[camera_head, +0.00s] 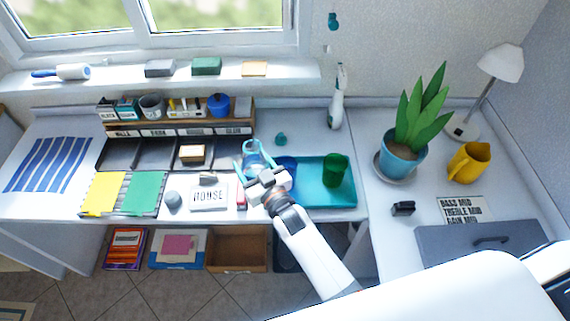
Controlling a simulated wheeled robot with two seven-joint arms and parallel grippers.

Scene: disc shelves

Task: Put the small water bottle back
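A small, clear, light-blue object that looks like the small water bottle (252,146) is on the desk, left of the teal tray (313,196). My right gripper (254,158) reaches in from the lower right. Its teal fingers are spread apart on either side of the bottle. I cannot tell whether they press on it. The gripper body hides the bottle's lower part, so I cannot see whether it touches the desk. My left gripper is not in view.
A green cup (335,170) and a dark blue round item (286,166) are at the tray. A small teal item (281,139) stands behind. A labelled organizer (180,127) is at left. A potted plant (403,152) and yellow jug (469,163) stand at right.

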